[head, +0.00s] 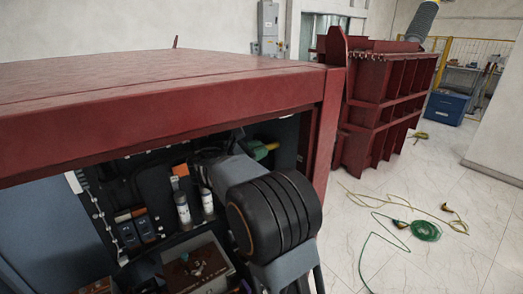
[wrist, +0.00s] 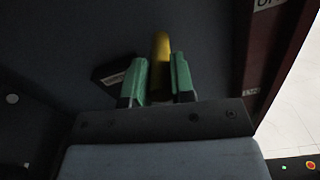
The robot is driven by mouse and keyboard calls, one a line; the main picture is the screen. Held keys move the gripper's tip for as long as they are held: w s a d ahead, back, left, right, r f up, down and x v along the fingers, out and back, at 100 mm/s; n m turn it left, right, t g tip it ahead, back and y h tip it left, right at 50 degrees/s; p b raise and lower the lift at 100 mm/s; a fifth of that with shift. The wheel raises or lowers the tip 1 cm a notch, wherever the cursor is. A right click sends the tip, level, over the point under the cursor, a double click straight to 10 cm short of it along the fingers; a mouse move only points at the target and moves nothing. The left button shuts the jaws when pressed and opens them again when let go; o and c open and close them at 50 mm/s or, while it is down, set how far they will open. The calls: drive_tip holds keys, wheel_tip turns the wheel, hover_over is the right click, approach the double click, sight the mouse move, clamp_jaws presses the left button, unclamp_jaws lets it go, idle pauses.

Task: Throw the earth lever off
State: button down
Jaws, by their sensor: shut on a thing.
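The earth lever shows as a yellow handle (wrist: 161,48) in the wrist view, standing up between the green fingers of my gripper (wrist: 160,80). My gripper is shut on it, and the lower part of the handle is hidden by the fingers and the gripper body. In the head view, my gripper (head: 260,150) reaches into the dark opening under the red frame. A small yellow bit of the lever (head: 273,146) shows at the fingertips. The lever's pivot is hidden in both views.
A dark block with a pale label (wrist: 113,78) sits left of the fingers. A dark red post (wrist: 260,50) with partly readable labels stands close on the right. The red frame (head: 160,105) overhangs my arm. Cans (head: 184,212) and boxes stand below.

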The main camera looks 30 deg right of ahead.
drive_tip(key=shift+w+f, duration=0.1)
drive_tip(key=shift+f, duration=0.05)
drive_tip(key=c, duration=1.4)
unclamp_jaws()
drive_tip(key=o, duration=0.3)
drive_tip(key=shift+w+a, duration=0.1)
drive_tip(key=shift+w, duration=0.15)
drive_tip(key=shift+o, duration=0.7)
drive_tip(key=shift+s, duration=0.15)
drive_tip(key=a+b, duration=0.3)
drive_tip(key=a, duration=1)
drive_tip(key=shift+s+a+b, duration=0.2)
drive_tip(key=shift+a+b, duration=0.15)
drive_tip(key=shift+b, duration=0.05)
